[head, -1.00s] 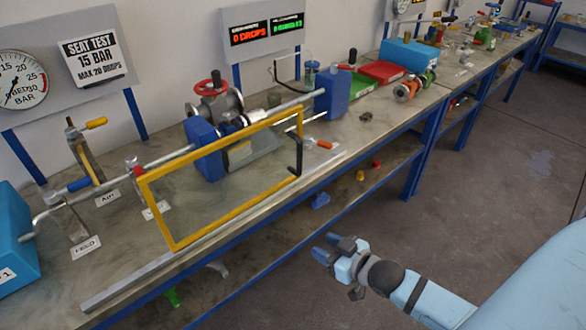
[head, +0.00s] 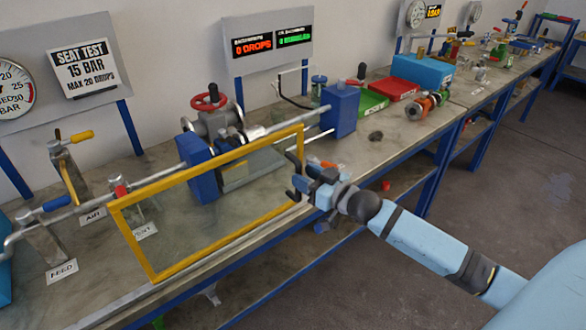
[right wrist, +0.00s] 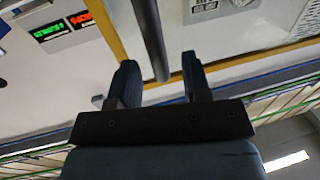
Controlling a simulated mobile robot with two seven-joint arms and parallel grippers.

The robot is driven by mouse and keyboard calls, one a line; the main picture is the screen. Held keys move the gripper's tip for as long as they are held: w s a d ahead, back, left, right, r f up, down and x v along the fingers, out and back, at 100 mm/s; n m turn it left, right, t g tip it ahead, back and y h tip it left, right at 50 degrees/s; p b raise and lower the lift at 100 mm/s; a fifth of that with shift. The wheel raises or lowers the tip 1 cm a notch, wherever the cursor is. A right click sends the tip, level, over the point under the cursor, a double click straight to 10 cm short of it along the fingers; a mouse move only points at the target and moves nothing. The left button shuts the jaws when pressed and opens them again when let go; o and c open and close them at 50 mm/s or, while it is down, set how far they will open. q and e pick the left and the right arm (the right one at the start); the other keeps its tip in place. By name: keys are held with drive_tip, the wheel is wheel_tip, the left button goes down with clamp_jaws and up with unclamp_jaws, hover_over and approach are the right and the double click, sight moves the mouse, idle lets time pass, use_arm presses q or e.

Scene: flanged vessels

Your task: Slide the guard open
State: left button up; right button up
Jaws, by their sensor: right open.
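The guard is a clear panel in a yellow frame (head: 215,249), standing along the front of the bench before the blue blocks and the valve with the red handwheel. Its dark upright handle (head: 296,176) is at the frame's right end. My right gripper (head: 300,184) is at the handle, open. In the right wrist view the dark handle bar (right wrist: 148,38) comes down between the two spread fingers (right wrist: 160,85), with the yellow frame (right wrist: 235,63) just beyond. I cannot tell whether a finger touches the bar. My left gripper is not in view.
A blue block (head: 340,110) and the red-handwheel valve (head: 212,104) stand behind the guard. The floor (head: 490,190) on the right is clear.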

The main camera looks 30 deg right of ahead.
drive_tip(key=shift+x, duration=2.25)
clamp_jaws()
